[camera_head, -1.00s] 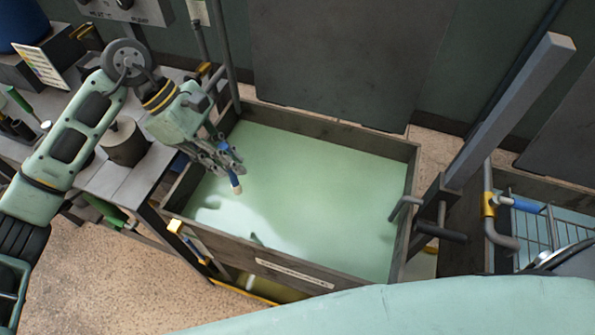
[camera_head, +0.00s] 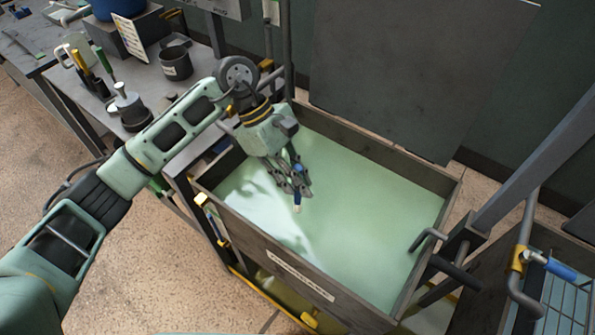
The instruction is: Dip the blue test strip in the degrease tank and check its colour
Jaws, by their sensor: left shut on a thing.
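The degrease tank (camera_head: 370,150) is a dark-walled rectangular basin of pale green liquid (camera_head: 370,220) in the middle of the head view. My left gripper (camera_head: 295,188) is over the left part of the tank, pointing down. It is shut on the blue test strip (camera_head: 298,168). The strip's blue part shows between the fingers, and its pale tip points down below them. I cannot tell whether the tip touches the liquid. My right gripper is not in view.
A bench (camera_head: 110,95) with a dark mug (camera_head: 176,64), a weight-like metal object (camera_head: 128,103), tools and a colour-marked card (camera_head: 130,38) stands left of the tank. A grey post and a second basin with a wire rack (camera_head: 565,295) are at right.

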